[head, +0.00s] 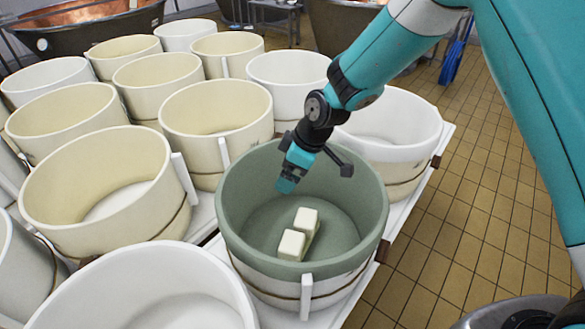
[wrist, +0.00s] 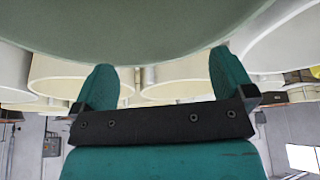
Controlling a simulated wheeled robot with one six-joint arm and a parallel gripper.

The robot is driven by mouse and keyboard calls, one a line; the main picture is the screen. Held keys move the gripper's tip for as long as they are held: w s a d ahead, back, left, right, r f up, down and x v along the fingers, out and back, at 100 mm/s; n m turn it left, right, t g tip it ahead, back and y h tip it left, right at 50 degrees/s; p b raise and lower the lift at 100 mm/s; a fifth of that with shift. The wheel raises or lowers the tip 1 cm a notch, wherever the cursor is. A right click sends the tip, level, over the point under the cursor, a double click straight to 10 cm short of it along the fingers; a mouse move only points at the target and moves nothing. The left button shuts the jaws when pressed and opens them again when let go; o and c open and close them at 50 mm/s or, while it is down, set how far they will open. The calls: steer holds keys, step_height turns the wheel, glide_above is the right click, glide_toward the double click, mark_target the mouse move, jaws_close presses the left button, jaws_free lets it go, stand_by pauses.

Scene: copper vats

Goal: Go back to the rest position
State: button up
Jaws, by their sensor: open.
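My gripper (head: 287,185) hangs inside the upper part of a green-lined round tub (head: 232,195), near its back left wall. In the wrist view my gripper (wrist: 165,88) shows its two teal fingers spread apart with nothing between them. Two pale blocks (head: 306,220) lie close together on the tub floor, in front of and a little right of the fingertips, apart from them. The wrist view does not show the blocks. The green tub wall (wrist: 130,30) fills the top of the wrist view.
Several cream and white tubs crowd around on the left and behind, such as a cream tub (head: 217,108) and a white tub (head: 395,130). Another white tub (head: 150,285) stands at the front left. Copper vats (head: 85,22) stand at the back.

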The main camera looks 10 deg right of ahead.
steer(key=shift+s+a+r, duration=0.1)
steer(key=shift+r, duration=0.3)
steer(key=s+d+r+m, duration=0.3)
steer(key=s+d+r, duration=0.2)
steer(key=s+r, duration=0.5)
steer(key=s+d+r+m+g, duration=0.1)
steer(key=s+d+r+m, duration=0.3)
steer(key=s+r, duration=0.6)
steer(key=s+d, duration=0.1)
steer(key=s, duration=0.5)
steer(key=shift+s+r+g, duration=0.15)
steer(key=shift+s+g, duration=0.15)
steer(key=shift+s, duration=0.1)
